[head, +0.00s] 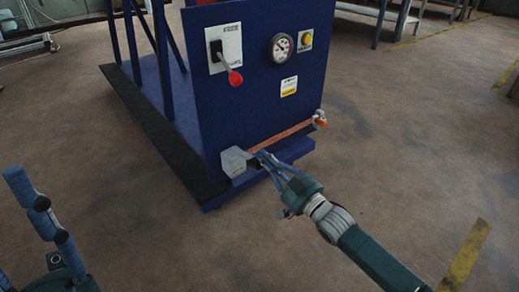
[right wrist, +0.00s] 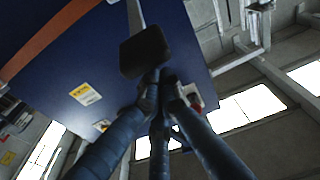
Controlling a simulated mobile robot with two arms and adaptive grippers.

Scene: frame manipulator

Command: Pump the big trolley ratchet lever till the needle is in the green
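The big blue trolley (head: 250,100) stands ahead with its panel facing me. A round gauge (head: 281,47) is on the panel; its needle is too small to read against the coloured zones. A grey ratchet housing (head: 234,162) sits at the panel's lower left, with an orange strap (head: 285,136) running right from it. In the right wrist view, a black block (right wrist: 146,52) on a grey bar, apparently the lever's grip, lies just past my fingertips. My right gripper (head: 261,157) has its fingers drawn together beside the housing; contact is unclear. My left gripper (head: 30,200) is partly visible at far left.
A red-knobbed lever (head: 235,78) on a white plate and a yellow button (head: 307,38) are higher on the panel. An orange-and-grey fitting (head: 320,118) sticks out at the strap's right end. The floor in front and to the right is clear.

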